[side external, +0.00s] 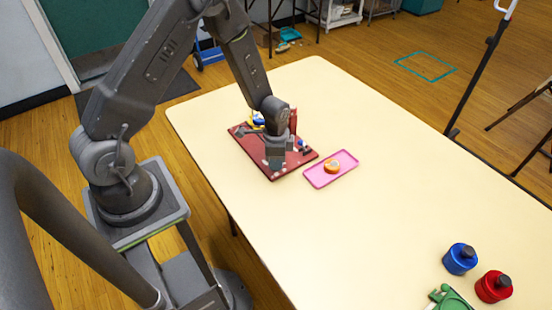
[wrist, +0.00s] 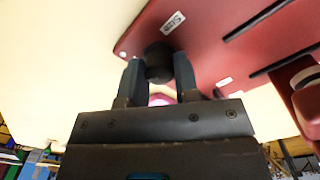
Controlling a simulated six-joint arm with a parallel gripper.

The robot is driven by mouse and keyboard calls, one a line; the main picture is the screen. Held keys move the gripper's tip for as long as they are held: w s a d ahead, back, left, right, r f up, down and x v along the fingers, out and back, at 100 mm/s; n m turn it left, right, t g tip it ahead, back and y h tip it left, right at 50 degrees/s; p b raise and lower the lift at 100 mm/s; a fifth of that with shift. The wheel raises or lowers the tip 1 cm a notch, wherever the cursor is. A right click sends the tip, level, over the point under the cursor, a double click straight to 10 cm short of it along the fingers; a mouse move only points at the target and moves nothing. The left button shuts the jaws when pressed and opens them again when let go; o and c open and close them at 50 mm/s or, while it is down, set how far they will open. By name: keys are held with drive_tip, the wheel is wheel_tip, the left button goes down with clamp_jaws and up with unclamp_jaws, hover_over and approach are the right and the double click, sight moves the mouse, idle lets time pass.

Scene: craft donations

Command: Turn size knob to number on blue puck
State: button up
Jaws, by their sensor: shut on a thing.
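A dark red board (side external: 256,154) lies on the cream table, partly hidden by my arm. In the wrist view the board (wrist: 208,45) has a small white label reading "Size" (wrist: 174,21). A round black knob (wrist: 158,54) sits beside that label. My gripper (wrist: 158,68) is shut on the knob, one finger on each side. In the side view my gripper (side external: 275,163) reaches down to the board's near part. A blue and yellow thing (side external: 257,119) shows at the board's far edge, too small to identify as the puck. I cannot read any number.
A pink tray (side external: 318,181) with an orange and white round thing (side external: 332,166) lies just right of the board. A blue canister (side external: 460,258), a red canister (side external: 494,287) and a green object (side external: 448,298) stand at the lower right. The table's middle is clear.

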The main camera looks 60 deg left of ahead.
idle(0.4)
drive_tip(key=o, duration=0.9)
drive_tip(key=shift+o, duration=0.2)
drive_tip(key=shift+r, duration=0.15)
wheel_tip(320, 180, up, 14)
drive_tip(key=shift+a+f, duration=0.15)
drive_tip(key=shift+f, duration=0.05)
drive_tip(key=shift+w, duration=0.1)
drive_tip(key=s+d+r+n+t, duration=0.3)
drive_tip(key=s+r, duration=0.5)
drive_tip(key=r, duration=0.2)
drive_tip(key=s+d+r+n+t, duration=0.2)
drive_tip(key=s+d+r+n, duration=0.1)
drive_tip(key=s+r, duration=0.6)
drive_tip(key=shift+s+d+r+n+t, duration=0.25)
drive_tip(key=shift+d+r+n+t, duration=0.15)
drive_tip(key=shift+n, duration=0.3)
